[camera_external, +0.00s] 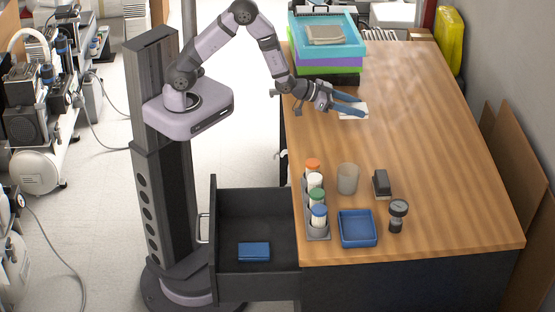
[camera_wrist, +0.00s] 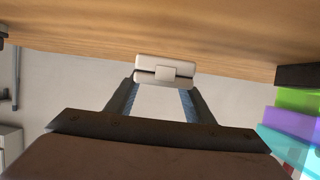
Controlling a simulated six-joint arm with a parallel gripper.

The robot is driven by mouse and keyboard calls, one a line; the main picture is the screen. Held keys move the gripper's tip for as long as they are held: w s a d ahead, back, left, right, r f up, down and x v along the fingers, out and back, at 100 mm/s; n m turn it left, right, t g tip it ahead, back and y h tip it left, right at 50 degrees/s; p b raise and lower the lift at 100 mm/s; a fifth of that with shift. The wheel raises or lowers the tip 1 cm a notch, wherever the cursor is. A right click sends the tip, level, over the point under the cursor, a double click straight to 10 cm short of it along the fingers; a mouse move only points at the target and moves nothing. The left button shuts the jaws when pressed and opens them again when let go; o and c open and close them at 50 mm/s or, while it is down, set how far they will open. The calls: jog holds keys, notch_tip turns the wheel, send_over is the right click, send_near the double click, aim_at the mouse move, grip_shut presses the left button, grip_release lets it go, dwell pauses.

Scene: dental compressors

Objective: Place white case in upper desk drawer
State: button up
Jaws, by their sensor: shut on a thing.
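The white case (camera_external: 354,110) is at the far part of the desk, between the blue fingers of my gripper (camera_external: 350,105). In the wrist view the white case (camera_wrist: 165,70) sits across the fingertips of my gripper (camera_wrist: 163,84), which is shut on it. I cannot tell whether the case touches the desk top or is just above it. The upper desk drawer (camera_external: 255,207) is pulled open at the front left of the desk. A blue case (camera_external: 254,251) lies on its floor, with bare room around it.
A rack of capped bottles (camera_external: 316,230) stands at the desk's left edge beside the drawer. Near it are a cup (camera_external: 348,178), a dark block (camera_external: 381,184), a blue tray (camera_external: 358,228) and a gauge (camera_external: 397,215). Stacked coloured trays (camera_external: 328,50) stand behind my gripper. The desk's middle is clear.

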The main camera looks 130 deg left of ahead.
aim_at(352, 117)
jog(key=shift+f, duration=1.95)
jog(key=shift+f, duration=0.1)
jog(key=shift+f, duration=0.1)
jog(key=o, duration=1.1)
